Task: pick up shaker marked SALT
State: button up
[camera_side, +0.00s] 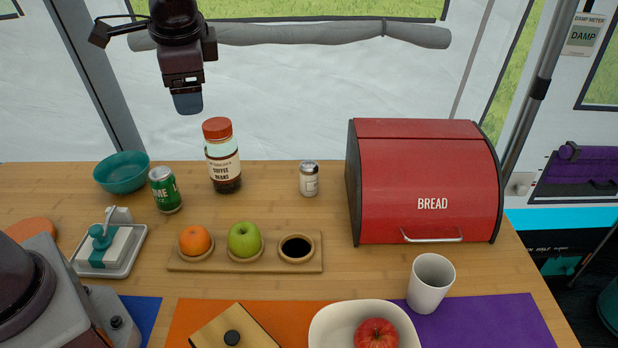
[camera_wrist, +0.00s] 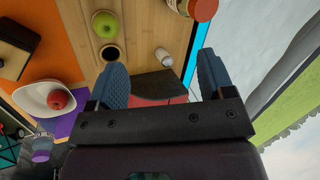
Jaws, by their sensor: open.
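A small shaker (camera_side: 309,180) with a silver cap and pale label stands upright on the wooden counter, left of the red bread box. Its lettering is too small to read. In the wrist view the shaker (camera_wrist: 163,57) shows just beyond the gap between my fingertips. My gripper (camera_side: 188,104) is high above the counter's back left, up and to the left of the shaker, and well apart from it. In the wrist view my gripper (camera_wrist: 161,74) has its two blue-grey fingers spread with nothing between them.
The red bread box (camera_side: 425,185) stands right of the shaker. A coffee bean jar (camera_side: 222,165) stands to its left. In front is a wooden board (camera_side: 217,263) with an orange, a green apple and a dark-filled hole. Bare counter surrounds the shaker.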

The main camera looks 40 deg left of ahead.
jog(key=w+f+m+g+y, duration=0.1)
jog(key=w+f+m+y, duration=0.4)
jog(key=w, duration=0.4)
jog(key=m+t+y, duration=0.5)
jog(key=m+y, duration=0.1)
jog(key=m, duration=0.3)
send_over(311, 175)
jog(key=s+d, duration=0.1)
jog(key=s, duration=0.3)
notch_tip(311, 175, down, 17)
jog(key=d+f+m+t, duration=0.1)
jog(key=f, duration=0.1)
jog(key=w+d+f+m+t, duration=0.1)
jog(key=f+m, duration=0.1)
jog(key=d+f+m+t, duration=0.1)
jog(key=f+t, duration=0.1)
jog(key=shift+w+d+f+m, duration=0.15)
jog(key=shift+w+d+m, duration=0.15)
jog(key=shift+m, duration=0.1)
jog(key=x, duration=0.7)
jog(key=shift+s+a, duration=0.1)
jog(key=shift+a, duration=0.15)
jog(key=shift+c, duration=0.4)
jog(key=c, duration=0.9)
